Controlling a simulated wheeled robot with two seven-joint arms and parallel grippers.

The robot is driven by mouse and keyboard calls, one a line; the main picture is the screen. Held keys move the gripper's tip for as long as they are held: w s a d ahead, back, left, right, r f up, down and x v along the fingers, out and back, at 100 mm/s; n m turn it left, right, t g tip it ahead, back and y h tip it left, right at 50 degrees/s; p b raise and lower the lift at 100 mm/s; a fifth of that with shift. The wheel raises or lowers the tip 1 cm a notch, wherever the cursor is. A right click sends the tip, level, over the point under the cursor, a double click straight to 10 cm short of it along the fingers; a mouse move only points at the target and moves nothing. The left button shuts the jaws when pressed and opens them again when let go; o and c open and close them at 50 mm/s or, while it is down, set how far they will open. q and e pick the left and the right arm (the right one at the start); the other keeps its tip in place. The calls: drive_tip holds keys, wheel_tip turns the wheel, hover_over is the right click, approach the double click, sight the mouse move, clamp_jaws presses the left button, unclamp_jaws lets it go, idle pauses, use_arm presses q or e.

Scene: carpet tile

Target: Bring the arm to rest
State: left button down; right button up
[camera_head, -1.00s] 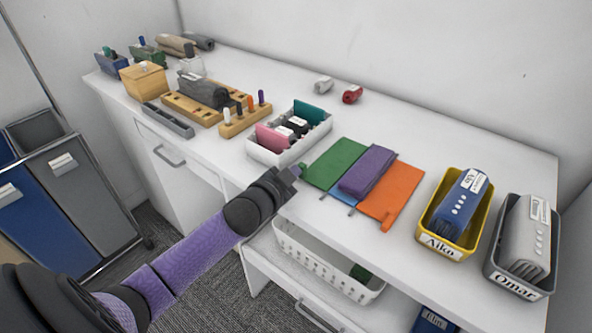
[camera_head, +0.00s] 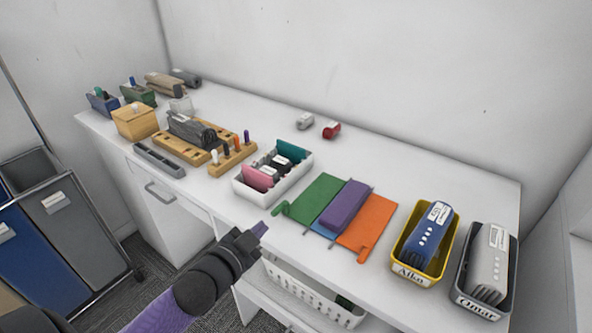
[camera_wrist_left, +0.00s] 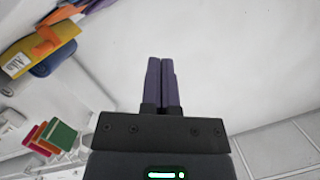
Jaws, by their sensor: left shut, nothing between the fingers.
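My left arm comes in from the bottom left of the head view. Its gripper (camera_head: 262,228) appears at the front edge of the white counter (camera_head: 405,185), below the green folder (camera_head: 318,199). Its narrow purple fingers are shut together with nothing between them, as the left wrist view (camera_wrist_left: 161,65) also shows. The fingers look clear of the folders. My right gripper is in neither view.
Orange folder (camera_head: 368,226) and purple case (camera_head: 343,206) lie beside the green folder. A yellow bin (camera_head: 398,256) and grey bin (camera_head: 462,290) hold items at right. A white divided tray (camera_head: 240,186) is left of the folders. A white basket (camera_head: 310,298) sits below.

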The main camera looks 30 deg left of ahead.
use_arm(q)
drive_tip(key=s+d+f+n+g+b, duration=0.15)
drive_tip(key=s+f+g, duration=0.4)
drive_tip(key=f, duration=0.85)
drive_tip(key=s+d+f+n+g, duration=0.1)
drive_tip(key=s+f+n+g, duration=0.15)
drive_tip(key=s+f, duration=0.8)
drive_tip(key=s+d+f+g, duration=0.3)
drive_tip(key=s+f, duration=0.3)
drive_tip(key=s, duration=0.3)
drive_tip(key=s+d+f+g+b, duration=0.1)
drive_tip(key=s+d+f+g, duration=0.3)
drive_tip(key=s+f, duration=0.3)
drive_tip(key=shift+s+d+f+m+h, duration=0.15)
drive_tip(key=shift+s+d+m+h, duration=0.25)
drive_tip(key=shift+s, duration=0.5)
